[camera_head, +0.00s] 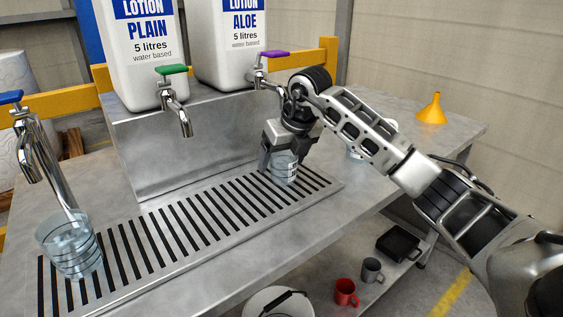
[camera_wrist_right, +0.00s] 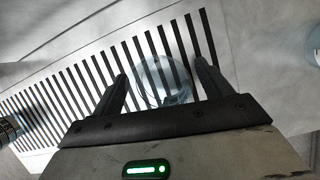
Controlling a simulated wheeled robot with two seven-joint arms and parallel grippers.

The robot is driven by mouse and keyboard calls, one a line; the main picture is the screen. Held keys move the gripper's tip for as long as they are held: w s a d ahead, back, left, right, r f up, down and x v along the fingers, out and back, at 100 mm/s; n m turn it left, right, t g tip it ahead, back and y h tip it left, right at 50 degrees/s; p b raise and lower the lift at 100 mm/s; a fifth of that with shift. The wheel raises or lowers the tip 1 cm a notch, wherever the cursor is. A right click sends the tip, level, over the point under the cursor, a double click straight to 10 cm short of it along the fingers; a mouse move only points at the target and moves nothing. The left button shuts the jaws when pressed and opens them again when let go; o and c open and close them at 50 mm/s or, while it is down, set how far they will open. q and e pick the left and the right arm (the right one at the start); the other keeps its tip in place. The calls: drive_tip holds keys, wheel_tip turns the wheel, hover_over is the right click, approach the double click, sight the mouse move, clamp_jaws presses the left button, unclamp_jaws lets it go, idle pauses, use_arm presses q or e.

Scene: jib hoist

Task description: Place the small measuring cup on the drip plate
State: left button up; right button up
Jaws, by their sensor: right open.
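The small clear measuring cup (camera_head: 285,169) stands upright on the right end of the slotted drip plate (camera_head: 222,239). My right gripper (camera_head: 280,164) is open around the cup from above. In the right wrist view the cup (camera_wrist_right: 165,82) lies between the two spread fingers (camera_wrist_right: 164,84), over the dark slots of the drip plate (camera_wrist_right: 62,98). I cannot tell whether a finger touches it. A larger clear cup (camera_head: 69,247) with dark ring marks stands on the left end of the plate under the blue-handled tap. My left gripper is not in view.
Two lotion containers (camera_head: 140,84) with green- and purple-handled taps stand behind the plate. Another clear vessel (camera_head: 356,153) is partly hidden behind my right forearm. A yellow funnel (camera_head: 432,110) stands at the back right. Mugs (camera_head: 345,292) and a white bucket (camera_head: 278,304) are below the bench.

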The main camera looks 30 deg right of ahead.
sight(290, 182)
drive_tip(key=v, duration=0.6)
drive_tip(key=shift+f, duration=0.1)
idle(0.3)
